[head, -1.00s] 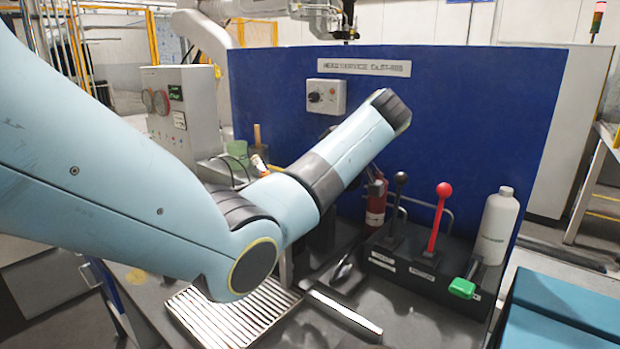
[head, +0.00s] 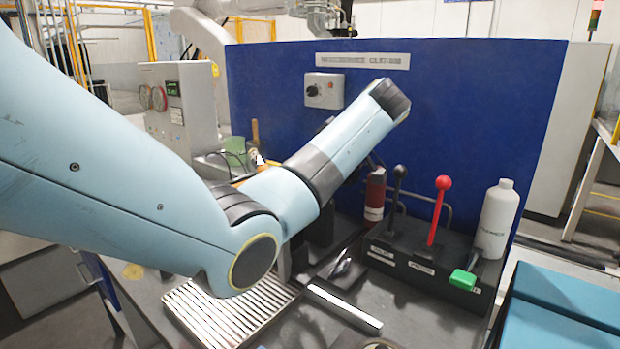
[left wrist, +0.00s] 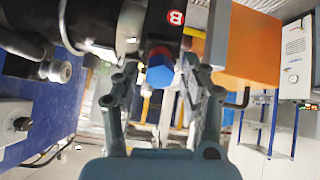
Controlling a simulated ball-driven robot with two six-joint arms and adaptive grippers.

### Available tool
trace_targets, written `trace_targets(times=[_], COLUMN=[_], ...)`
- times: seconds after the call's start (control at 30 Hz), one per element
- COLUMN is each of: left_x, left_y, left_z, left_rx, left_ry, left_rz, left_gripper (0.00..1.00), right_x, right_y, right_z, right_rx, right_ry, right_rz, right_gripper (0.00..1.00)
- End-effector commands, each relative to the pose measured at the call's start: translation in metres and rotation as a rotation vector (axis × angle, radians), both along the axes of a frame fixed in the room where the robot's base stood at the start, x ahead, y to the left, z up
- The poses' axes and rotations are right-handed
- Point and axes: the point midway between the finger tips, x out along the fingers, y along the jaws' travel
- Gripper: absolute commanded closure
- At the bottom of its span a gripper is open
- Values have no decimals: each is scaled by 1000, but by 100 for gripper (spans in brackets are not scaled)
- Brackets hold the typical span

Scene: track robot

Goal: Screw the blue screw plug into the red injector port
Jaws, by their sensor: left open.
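In the left wrist view, the blue screw plug (left wrist: 160,72) shows its hexagonal head between the two open fingers of my left gripper (left wrist: 160,88). A red part, seemingly the injector port (left wrist: 159,51), shows at the plug's upper edge against a dark body. I cannot tell whether the plug is threaded into it or whether a finger touches it. In the head view my left forearm crosses the middle and hides the left gripper, plug and port. My right gripper is in neither view.
In the wrist view an orange block (left wrist: 254,45) stands close right of the fingers. In the head view a blue panel (head: 470,120) stands behind. A red-knobbed lever (head: 437,212), a white bottle (head: 496,220) and a slatted metal tray (head: 222,318) are on the bench.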

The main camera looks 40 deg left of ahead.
Motion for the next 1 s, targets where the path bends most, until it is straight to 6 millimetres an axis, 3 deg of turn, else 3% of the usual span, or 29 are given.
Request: trace_targets(times=[1.0], left_x=[0], left_y=[0], left_z=[-3], left_rx=[47], left_ry=[-420], left_rz=[422], left_gripper=[56], right_x=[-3], right_y=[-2], right_z=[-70], right_rx=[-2], right_ry=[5], right_rz=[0], right_gripper=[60])
